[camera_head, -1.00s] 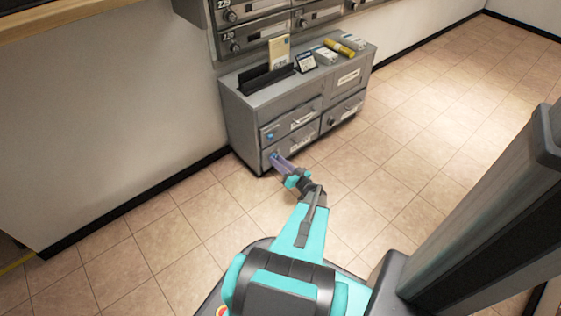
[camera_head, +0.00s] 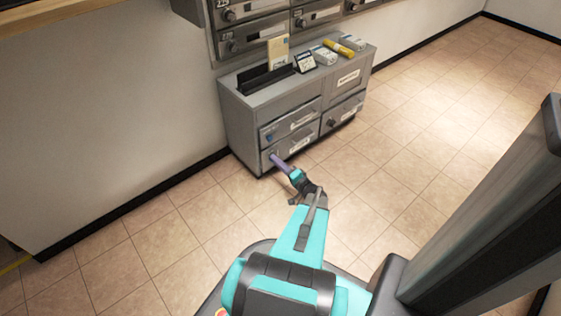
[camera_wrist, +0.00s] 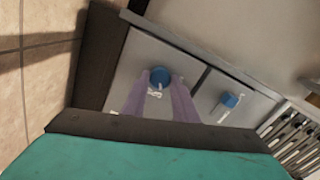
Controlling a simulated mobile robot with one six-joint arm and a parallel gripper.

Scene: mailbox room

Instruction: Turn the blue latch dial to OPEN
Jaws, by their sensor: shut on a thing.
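A blue latch dial (camera_wrist: 160,76) sits on the lower left drawer front of the grey cabinet (camera_head: 240,128). In the wrist view my gripper (camera_wrist: 163,82) has its two purple fingers on either side of this dial, shut on it. In the head view my gripper (camera_head: 275,158) reaches the lower left drawer, and its fingers hide the dial there. A small white label under the dial is partly hidden by the fingers and too small to read. A second blue dial (camera_wrist: 230,99) is on the neighbouring drawer and also shows in the head view (camera_head: 269,139).
A black tray (camera_head: 266,79), a card, a small sign (camera_head: 305,63), boxes and a yellow tube (camera_head: 340,48) stand on the cabinet top. Mailboxes (camera_head: 255,35) hang above. The tiled floor to the right is clear.

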